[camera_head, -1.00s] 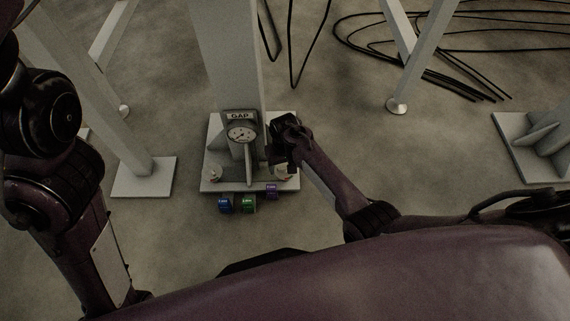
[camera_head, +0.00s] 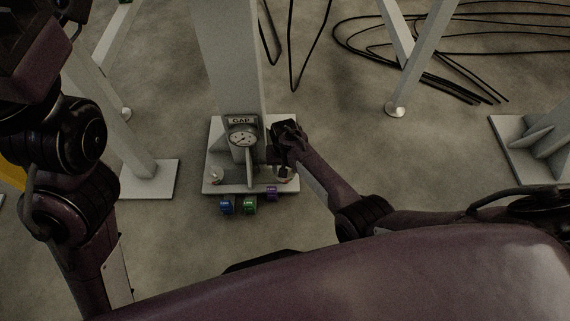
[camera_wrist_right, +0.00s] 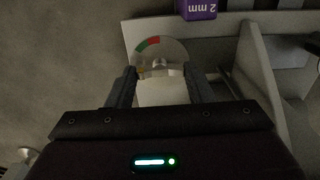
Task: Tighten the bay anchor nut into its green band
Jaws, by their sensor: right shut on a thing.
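The column's base plate (camera_head: 240,188) stands on the floor with a round gauge marked GAP (camera_head: 242,138) on the column. My right gripper (camera_head: 284,166) is over the plate's right side. In the right wrist view its fingers (camera_wrist_right: 163,88) are closed on a pale block-like part, which I take to be the anchor nut (camera_wrist_right: 163,93). Just beyond it is a round dial (camera_wrist_right: 160,50) with a green and a red band; a small orange mark shows near the green end. The nut's lower part is hidden. My left arm is at the left; its gripper is out of view.
Blue (camera_head: 227,206), green (camera_head: 250,206) and purple (camera_head: 272,193) shim blocks are at the plate's front edge. The purple one, marked 2 mm, also shows in the right wrist view (camera_wrist_right: 197,9). A rib (camera_wrist_right: 258,75) stands beside my right gripper. Black cables (camera_head: 440,60) lie at the back right.

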